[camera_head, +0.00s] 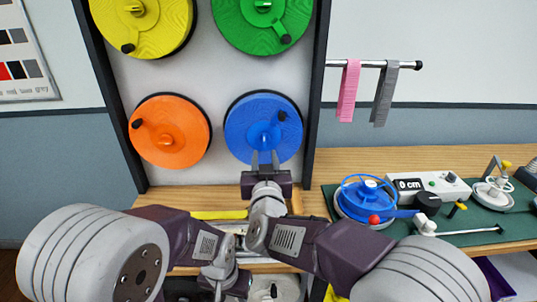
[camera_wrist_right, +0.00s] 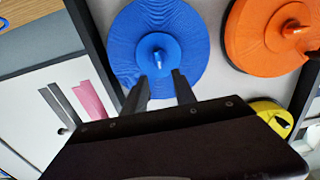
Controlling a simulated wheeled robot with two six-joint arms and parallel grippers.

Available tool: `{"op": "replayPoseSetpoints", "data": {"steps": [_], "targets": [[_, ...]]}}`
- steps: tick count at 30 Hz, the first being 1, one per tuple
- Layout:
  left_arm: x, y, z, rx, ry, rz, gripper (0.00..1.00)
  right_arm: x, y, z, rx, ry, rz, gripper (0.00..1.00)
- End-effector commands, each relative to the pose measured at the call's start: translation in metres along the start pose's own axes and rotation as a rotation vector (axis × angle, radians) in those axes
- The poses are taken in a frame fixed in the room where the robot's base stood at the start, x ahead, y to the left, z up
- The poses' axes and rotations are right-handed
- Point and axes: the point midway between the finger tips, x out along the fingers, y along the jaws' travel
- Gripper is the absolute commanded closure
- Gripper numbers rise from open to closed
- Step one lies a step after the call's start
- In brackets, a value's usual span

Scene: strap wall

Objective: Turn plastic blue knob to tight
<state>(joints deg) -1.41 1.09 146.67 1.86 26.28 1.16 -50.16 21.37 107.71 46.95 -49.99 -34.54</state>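The blue knob is a blue strap-reel disc (camera_head: 240,125) on the white wall panel, lower right of the coloured discs. It has a blue hub and a short crank with a black tip (camera_head: 282,116) pointing up and right. In the right wrist view the blue disc (camera_wrist_right: 190,45) fills the upper middle, with its hub (camera_wrist_right: 157,50) beyond the fingers. My right gripper (camera_head: 265,158) is in front of the disc's lower edge; its fingers (camera_wrist_right: 162,88) are apart and empty, pointing at the hub. My left gripper (camera_head: 225,284) is low, at the bottom middle, its fingers not clear.
Orange (camera_head: 180,110), yellow (camera_head: 165,35) and green (camera_head: 240,30) discs share the panel, inside a dark frame. Pink (camera_head: 348,92) and grey (camera_head: 384,95) straps hang on a rail to the right. A workbench with a green mat (camera_head: 465,222) and devices stands below the rail.

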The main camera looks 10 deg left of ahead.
Motion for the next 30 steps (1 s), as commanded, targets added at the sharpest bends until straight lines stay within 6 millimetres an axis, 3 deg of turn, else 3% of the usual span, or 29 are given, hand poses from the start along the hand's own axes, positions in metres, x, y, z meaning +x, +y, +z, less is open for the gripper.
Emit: {"op": "replayPoseSetpoints", "data": {"steps": [15,25,29,30], "targets": [[-0.011,0.000,-0.001,0.000,0.000,0.000,0.59,0.084,0.001,-0.002,0.000,0.000,0.002,0.67],[-0.011,0.000,-0.001,0.000,0.000,0.000,0.59,0.091,0.002,-0.001,0.000,-0.001,0.002,0.67],[-0.011,0.000,-0.001,0.000,0.000,0.000,0.59,0.090,0.001,-0.001,0.000,-0.001,0.001,1.00],[-0.011,0.000,-0.001,0.000,0.000,0.000,0.59,0.090,0.001,-0.001,0.000,0.000,0.002,1.00]]}}
